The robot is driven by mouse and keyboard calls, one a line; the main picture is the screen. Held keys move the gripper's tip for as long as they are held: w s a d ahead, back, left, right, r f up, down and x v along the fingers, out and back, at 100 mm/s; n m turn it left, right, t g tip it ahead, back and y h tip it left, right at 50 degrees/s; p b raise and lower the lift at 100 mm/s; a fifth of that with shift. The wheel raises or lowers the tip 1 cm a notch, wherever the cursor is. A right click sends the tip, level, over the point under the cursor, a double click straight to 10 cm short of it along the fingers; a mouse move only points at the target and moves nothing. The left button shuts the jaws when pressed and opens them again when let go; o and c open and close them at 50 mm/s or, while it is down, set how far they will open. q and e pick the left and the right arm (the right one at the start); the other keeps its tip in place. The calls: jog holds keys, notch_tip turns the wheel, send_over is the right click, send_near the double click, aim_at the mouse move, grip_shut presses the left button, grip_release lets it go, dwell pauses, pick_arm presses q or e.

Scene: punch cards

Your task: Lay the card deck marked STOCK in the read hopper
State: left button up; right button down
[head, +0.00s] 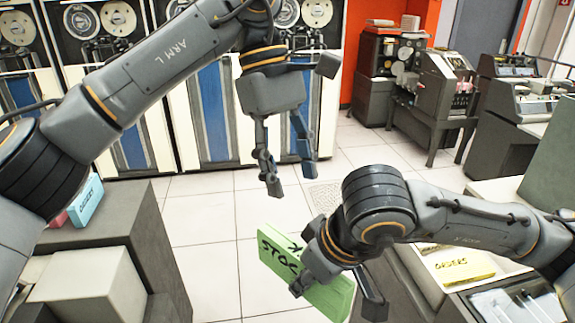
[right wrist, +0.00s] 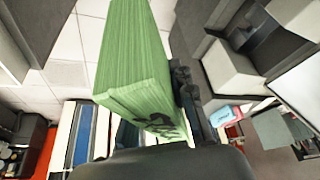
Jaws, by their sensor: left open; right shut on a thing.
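The green card deck marked STOCK (head: 278,262) is in my right gripper (head: 335,296), tilted and held above the tiled floor in the head view. In the right wrist view the deck (right wrist: 135,62) fills the upper middle, its striped card edges showing and a dark finger along its right side. Part of the deck is hidden behind my right wrist in the head view. My left gripper (head: 289,183) is open and empty, fingers pointing down, above and apart from the deck. I cannot tell which part is the read hopper.
A yellow deck marked ORDERS (head: 465,270) lies on a surface at lower right. A blue deck (head: 86,203) and a red deck (head: 58,220) stand on the grey unit (head: 160,235) at left. Tape cabinets (head: 212,110) line the back. Open floor (head: 205,225) lies between.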

pick_arm(q)
jog(key=x, duration=1.1)
jog(key=shift+a+f, duration=0.3)
jog(key=shift+f, duration=0.1)
pick_arm(e)
jog(key=shift+w, duration=0.1)
pick_arm(q)
grip_shut()
jog(key=shift+w+d+r, duration=0.1)
pick_arm(e)
jog(key=c, duration=1.2)
grip_release()
jog(key=shift+a, duration=0.1)
jog(key=shift+o, duration=0.8)
